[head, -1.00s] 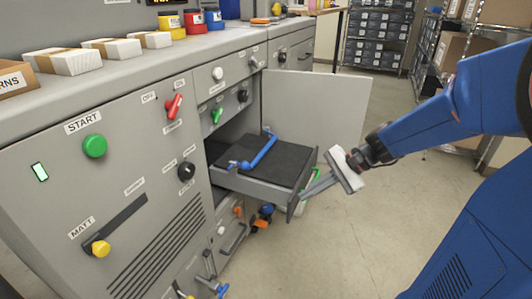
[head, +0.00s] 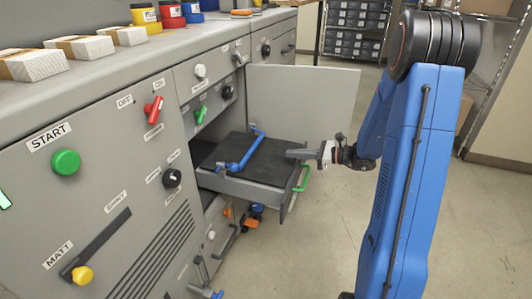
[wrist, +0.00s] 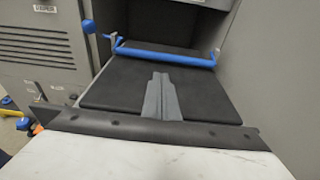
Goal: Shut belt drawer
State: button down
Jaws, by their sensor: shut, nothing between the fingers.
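The belt drawer (head: 250,190) is a grey tray pulled out of the cabinet. A black belt surface (head: 262,172) and a blue bar (head: 245,155) lie in it; the bar also shows in the wrist view (wrist: 165,55). A green handle (head: 303,178) is on the drawer's front. My gripper (head: 290,153) is shut and empty, pointing toward the cabinet at the drawer's front end. In the wrist view its fingers (wrist: 160,78) appear against the black surface. I cannot tell the exact gap between the fingers and the drawer.
An open grey door panel (head: 310,110) stands behind the drawer. The cabinet front (head: 110,190) carries knobs and a red switch (head: 153,110). White blocks (head: 80,46) lie on top. Floor (head: 300,250) in front is clear. Shelving (head: 352,32) stands at the back.

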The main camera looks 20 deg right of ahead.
aim_at(261, 158)
jog(key=x, duration=1.4)
jog(key=r+x, duration=0.2)
jog(key=x, duration=1.2)
jog(key=r+x, duration=0.3)
jog(key=x, duration=1)
jog(key=shift+w+a+r, duration=0.2)
jog(key=shift+w+a, duration=0.35)
jog(key=shift+a, duration=0.15)
